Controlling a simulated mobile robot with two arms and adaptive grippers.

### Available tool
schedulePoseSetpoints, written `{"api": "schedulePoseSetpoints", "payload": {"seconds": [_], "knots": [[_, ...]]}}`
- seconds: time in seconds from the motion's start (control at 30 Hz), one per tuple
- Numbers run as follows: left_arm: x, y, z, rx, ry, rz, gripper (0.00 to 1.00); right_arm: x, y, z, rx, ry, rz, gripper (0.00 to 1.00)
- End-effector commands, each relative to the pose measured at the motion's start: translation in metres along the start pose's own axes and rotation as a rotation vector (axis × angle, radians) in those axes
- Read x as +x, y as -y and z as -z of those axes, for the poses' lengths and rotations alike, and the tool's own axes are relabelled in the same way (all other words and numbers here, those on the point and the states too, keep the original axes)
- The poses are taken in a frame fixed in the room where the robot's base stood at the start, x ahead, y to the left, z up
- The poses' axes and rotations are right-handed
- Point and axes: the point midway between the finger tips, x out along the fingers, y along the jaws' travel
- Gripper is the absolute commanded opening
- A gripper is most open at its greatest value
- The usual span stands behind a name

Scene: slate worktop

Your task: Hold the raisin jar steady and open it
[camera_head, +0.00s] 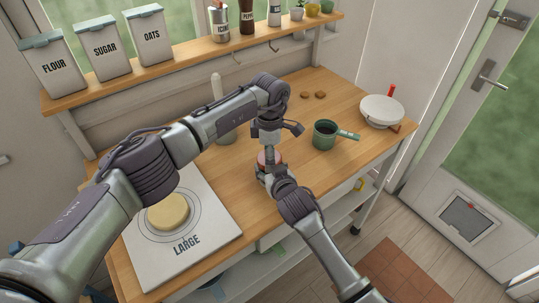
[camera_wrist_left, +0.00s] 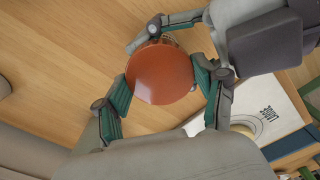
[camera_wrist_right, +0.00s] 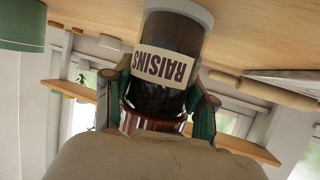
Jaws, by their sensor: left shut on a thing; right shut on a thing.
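The raisin jar (camera_wrist_right: 165,65) is a dark-filled clear jar with a cream RAISINS label. It stands upright on the wooden worktop, though it appears upside down in the right wrist view. Its round orange-red lid (camera_wrist_left: 160,73) is on top and also shows in the head view (camera_head: 267,157). My left gripper (camera_wrist_left: 166,87) comes from above, its green-padded fingers shut on either side of the lid. My right gripper (camera_wrist_right: 163,103) is shut around the jar body below the lid, its arm coming from the lower right in the head view. The arms hide most of the jar there.
A white board (camera_head: 208,222) marked LARGE with a pale round disc (camera_head: 168,212) lies at left. A rolling pin (camera_wrist_right: 262,92) lies beyond the jar. A green mug (camera_head: 324,136), two brown biscuits (camera_head: 305,95) and a white round item (camera_head: 382,111) are to the right. A shelf (camera_head: 190,52) runs behind.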

Motion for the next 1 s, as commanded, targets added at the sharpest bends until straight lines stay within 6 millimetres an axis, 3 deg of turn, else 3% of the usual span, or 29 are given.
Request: {"api": "schedulePoseSetpoints", "payload": {"seconds": [1.0], "knots": [[-0.0005,0.0003,0.0003,-2.212,-0.001,0.001,0.28,0.0002,-0.0001,-0.0041,0.001,0.008,-0.001,0.00]]}}
